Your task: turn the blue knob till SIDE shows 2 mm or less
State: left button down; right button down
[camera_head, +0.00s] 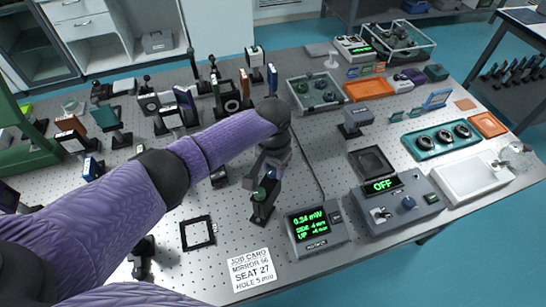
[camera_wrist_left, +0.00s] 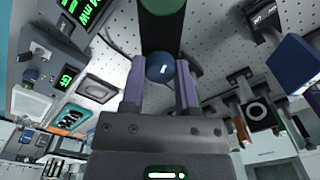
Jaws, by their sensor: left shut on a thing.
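The blue knob (camera_wrist_left: 160,67) sits between the two purple fingers of my left gripper (camera_wrist_left: 160,80) in the left wrist view, and the gripper is shut on it. A white mark shows on the knob's face. In the head view my left gripper (camera_head: 270,172) reaches down to a small dark mount with a green knob (camera_head: 260,194), and hides the blue knob there. The meter (camera_head: 317,239) just right of the mount shows 0.24 mW in green, with SIDE and UP lines below; SIDE looks like 4 mm, but its small digits and sign are hard to read. My right gripper is out of view.
A control box (camera_head: 400,205) reading OFF stands right of the meter. A job card (camera_head: 251,270) and a black square frame (camera_head: 197,233) lie near the front edge. Several optic mounts crowd the left; a clear-walled tray (camera_head: 318,92) and an orange tray (camera_head: 369,89) stand behind.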

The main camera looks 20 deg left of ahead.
pick_arm(q)
jog(key=n+p, duration=0.1)
jog(key=n, duration=0.1)
jog(key=n+p, duration=0.1)
jog(key=shift+r+n+p, duration=0.2)
jog(key=shift+n+p, duration=0.1)
jog(key=shift+n, duration=0.1)
jog(key=n+p, duration=0.1)
jog(key=n, duration=0.2)
jog(key=shift+f+n+p, duration=0.1)
jog(key=shift+n+p, duration=0.45)
jog(key=shift+n, duration=0.35)
jog(key=shift+w, duration=0.1)
jog(key=shift+c, duration=1.8)
grip_release()
